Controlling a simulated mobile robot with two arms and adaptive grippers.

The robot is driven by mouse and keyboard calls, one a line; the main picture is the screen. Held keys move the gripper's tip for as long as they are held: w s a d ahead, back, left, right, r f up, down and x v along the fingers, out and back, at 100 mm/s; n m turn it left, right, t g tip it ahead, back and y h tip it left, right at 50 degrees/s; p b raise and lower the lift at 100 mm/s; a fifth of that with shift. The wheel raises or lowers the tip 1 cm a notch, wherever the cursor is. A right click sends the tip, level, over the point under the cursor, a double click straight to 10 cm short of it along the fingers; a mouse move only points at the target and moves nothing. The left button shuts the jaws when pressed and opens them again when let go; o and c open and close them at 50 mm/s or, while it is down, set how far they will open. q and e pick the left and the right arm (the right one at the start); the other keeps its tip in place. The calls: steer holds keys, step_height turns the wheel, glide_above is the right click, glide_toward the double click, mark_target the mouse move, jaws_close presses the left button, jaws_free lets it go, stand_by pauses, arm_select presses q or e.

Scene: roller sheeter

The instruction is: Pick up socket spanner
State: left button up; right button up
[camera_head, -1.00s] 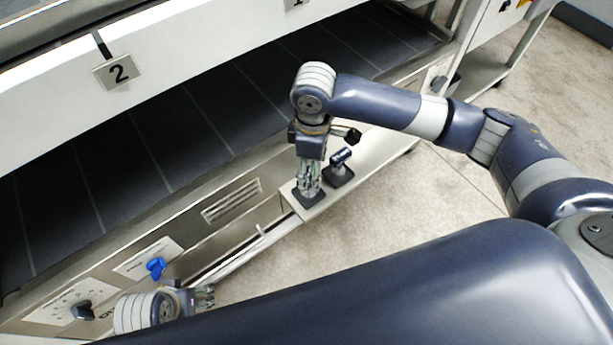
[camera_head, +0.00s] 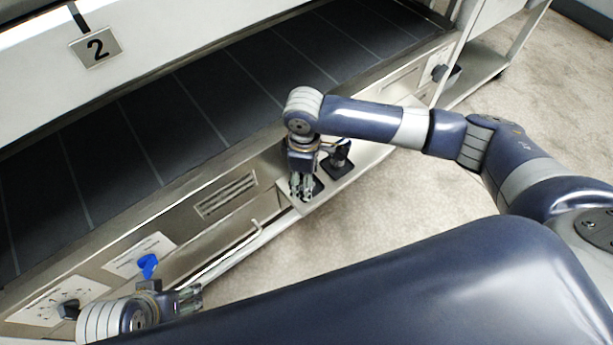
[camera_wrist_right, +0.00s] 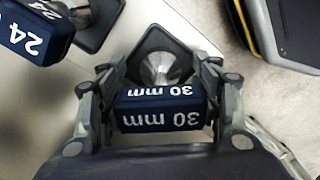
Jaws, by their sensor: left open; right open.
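A socket spanner with a dark blue block handle marked 30 mm (camera_wrist_right: 165,112) stands on a black square base (camera_wrist_right: 185,48) in the right wrist view. My right gripper (camera_head: 302,188) is low over the shelf, and its fingers (camera_wrist_right: 160,82) lie on both sides of this handle, open. In the head view the gripper mostly hides this spanner. A second blue-handled spanner marked 24 (camera_wrist_right: 35,35) stands beside it; it also shows in the head view (camera_head: 340,153), right of the gripper. My left gripper (camera_head: 192,298) is open and empty at the lower left, near the machine's front.
The sheeter's dark belt (camera_head: 180,125) runs behind a metal front panel. A blue knob (camera_head: 148,265) and a black knob (camera_head: 69,309) stick out near my left gripper. The floor (camera_head: 400,190) in front is clear.

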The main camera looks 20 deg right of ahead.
arm_select(q)
steer(key=shift+r, duration=0.1)
arm_select(e)
steer(key=shift+r, duration=0.1)
steer(key=shift+c, duration=0.4)
steer(key=c, duration=0.9)
steer(key=shift+c, duration=0.3)
steer(key=shift+r+p, duration=0.3)
steer(key=shift+r, duration=0.2)
steer(key=r, duration=0.1)
steer(key=r+p, duration=0.1)
steer(key=shift+s+r, duration=0.35)
steer(key=shift+r, duration=0.05)
arm_select(q)
steer(key=s+p+x, duration=0.2)
steer(key=p+x, duration=0.1)
steer(key=x, duration=0.7)
steer(key=shift+d+f+g+p, duration=0.15)
steer(key=shift+f+g+p, duration=0.15)
steer(key=shift+f+g, duration=0.15)
arm_select(e)
steer(key=s+d, duration=0.2)
steer(key=s, duration=0.5)
steer(key=s+d+r, duration=0.1)
steer(key=s+d, duration=0.1)
steer(key=s, duration=0.5)
steer(key=shift+s+d, duration=0.3)
steer(key=shift+d, duration=0.1)
steer(key=shift+r, duration=0.1)
